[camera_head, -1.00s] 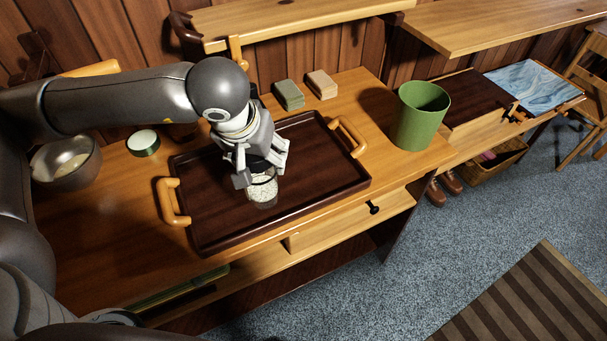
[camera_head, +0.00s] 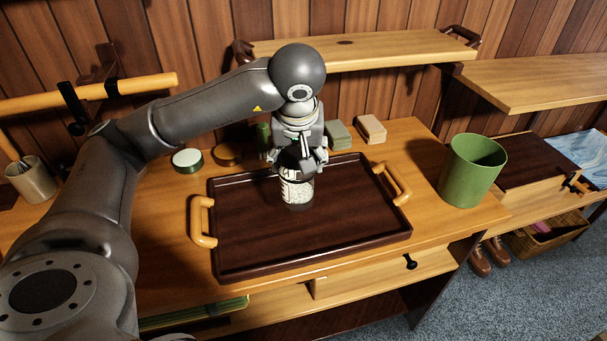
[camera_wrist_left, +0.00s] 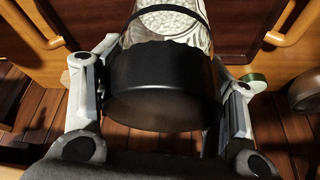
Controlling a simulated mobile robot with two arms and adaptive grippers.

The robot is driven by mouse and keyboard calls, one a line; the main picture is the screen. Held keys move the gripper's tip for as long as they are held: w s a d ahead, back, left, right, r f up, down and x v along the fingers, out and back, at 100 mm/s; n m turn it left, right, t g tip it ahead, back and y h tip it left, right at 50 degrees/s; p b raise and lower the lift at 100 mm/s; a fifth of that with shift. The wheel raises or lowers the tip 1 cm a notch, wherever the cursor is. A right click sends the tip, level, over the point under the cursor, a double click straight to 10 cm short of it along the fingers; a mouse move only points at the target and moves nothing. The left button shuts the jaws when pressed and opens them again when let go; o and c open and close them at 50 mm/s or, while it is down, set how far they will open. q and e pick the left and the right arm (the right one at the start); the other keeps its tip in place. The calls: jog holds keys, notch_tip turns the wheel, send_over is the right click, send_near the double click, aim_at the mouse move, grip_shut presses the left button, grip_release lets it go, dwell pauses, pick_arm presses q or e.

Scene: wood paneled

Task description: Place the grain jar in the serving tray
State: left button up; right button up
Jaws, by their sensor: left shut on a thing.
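The grain jar (camera_head: 297,191) is clear glass with pale grain inside and a dark lid. My left gripper (camera_head: 301,163) is shut on it from above, around the lid. In the left wrist view the black lid (camera_wrist_left: 163,85) sits between the two fingers, with the glass jar (camera_wrist_left: 172,22) beyond it. The serving tray (camera_head: 240,245) is dark brown with two light wooden handles and lies on the wooden counter. The jar is upright over the rear middle of the tray. I cannot tell whether its base touches the tray. My right gripper is not in view.
A green bin (camera_head: 470,172) stands right of the tray. Two small blocks, green (camera_head: 338,135) and tan (camera_head: 370,129), lie behind it. A round green-and-white container (camera_head: 187,160) is at back left. A wooden shelf (camera_head: 365,52) overhangs the counter's back.

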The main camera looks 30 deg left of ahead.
pick_arm(q)
jog(key=w+p+x, duration=0.2)
jog(key=x, duration=0.8)
jog(key=shift+r, duration=0.15)
jog(key=o, duration=0.8)
jog(key=shift+f+b, duration=0.25)
jog(key=shift+b, duration=0.05)
jog(key=o, duration=0.5)
jog(key=shift+r, duration=0.1)
